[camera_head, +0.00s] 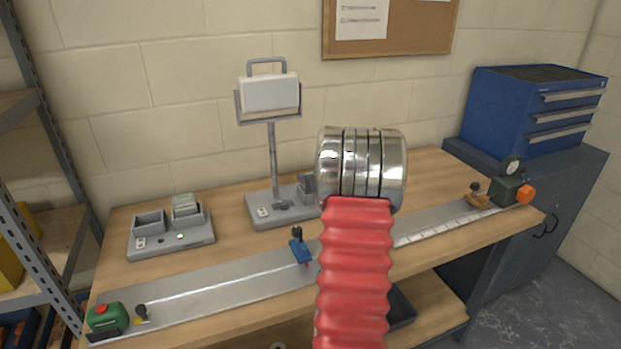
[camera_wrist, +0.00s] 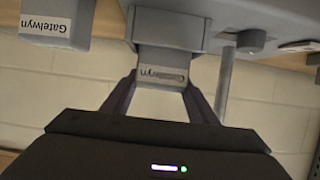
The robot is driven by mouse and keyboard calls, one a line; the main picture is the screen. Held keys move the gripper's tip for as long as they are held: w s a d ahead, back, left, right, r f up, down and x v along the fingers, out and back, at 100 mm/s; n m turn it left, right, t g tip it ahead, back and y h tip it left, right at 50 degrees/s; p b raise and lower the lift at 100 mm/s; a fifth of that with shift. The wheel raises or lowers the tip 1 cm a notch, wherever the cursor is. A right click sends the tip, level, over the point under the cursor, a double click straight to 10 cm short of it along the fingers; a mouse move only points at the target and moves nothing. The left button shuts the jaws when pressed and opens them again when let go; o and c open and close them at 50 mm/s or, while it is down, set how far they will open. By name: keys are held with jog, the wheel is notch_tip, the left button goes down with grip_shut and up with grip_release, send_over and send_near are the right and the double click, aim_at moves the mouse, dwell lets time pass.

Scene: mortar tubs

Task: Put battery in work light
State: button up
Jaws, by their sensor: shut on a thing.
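The work light (camera_head: 272,140) stands mid-bench, with a pale lamp head on a post and a grey base (camera_head: 262,212). In the wrist view, which is upside down, my gripper (camera_wrist: 160,82) is shut on a grey battery (camera_wrist: 162,73) labelled "Gatelwyn". The battery is at the bay on the base, beside the knob (camera_wrist: 250,41); I cannot tell how deeply it sits. In the head view a battery (camera_head: 306,184) shows at the base's right end, partly behind my wrist, which hides my gripper. The lamp head looks unlit.
A charger (camera_head: 172,242) at the left holds a pale battery (camera_head: 187,206) beside an empty bay. Another "Gatelwyn" block (camera_wrist: 58,28) is close to my gripper in the wrist view. A metal rail with a blue clamp (camera_head: 300,250) runs along the front. A blue drawer chest (camera_head: 535,110) stands right.

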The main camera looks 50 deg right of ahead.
jog(key=o, duration=1.4)
jog(key=shift+f, duration=0.1)
jog(key=shift+s+r, duration=0.15)
jog(key=shift+r, duration=0.05)
jog(key=v, duration=1.1)
jog(key=shift+s+a, duration=0.2)
jog(key=shift+s, duration=0.1)
jog(key=shift+r, duration=0.1)
